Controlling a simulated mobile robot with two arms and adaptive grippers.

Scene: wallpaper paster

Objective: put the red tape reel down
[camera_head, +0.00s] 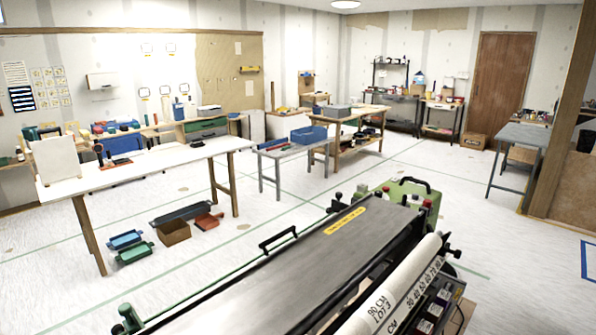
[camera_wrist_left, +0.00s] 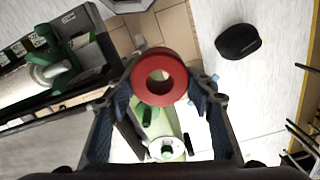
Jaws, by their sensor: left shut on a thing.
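The red tape reel (camera_wrist_left: 158,57) is a thick ring with a round hole, held between the fingertips of my left gripper (camera_wrist_left: 160,88) in the left wrist view. The fingers press on it from both sides, and its hole faces the camera. It is above the floor, with green machine parts (camera_wrist_left: 148,115) showing behind and below it. Neither gripper shows in the head view, and the reel is not seen there.
The pasting machine (camera_head: 270,270) fills the front of the head view, with a white paper roll (camera_head: 390,290) along its right side. A long white table (camera_head: 150,165) stands left. A dark rounded object (camera_wrist_left: 238,42) lies upper right in the wrist view. Open floor (camera_head: 420,215) lies beyond.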

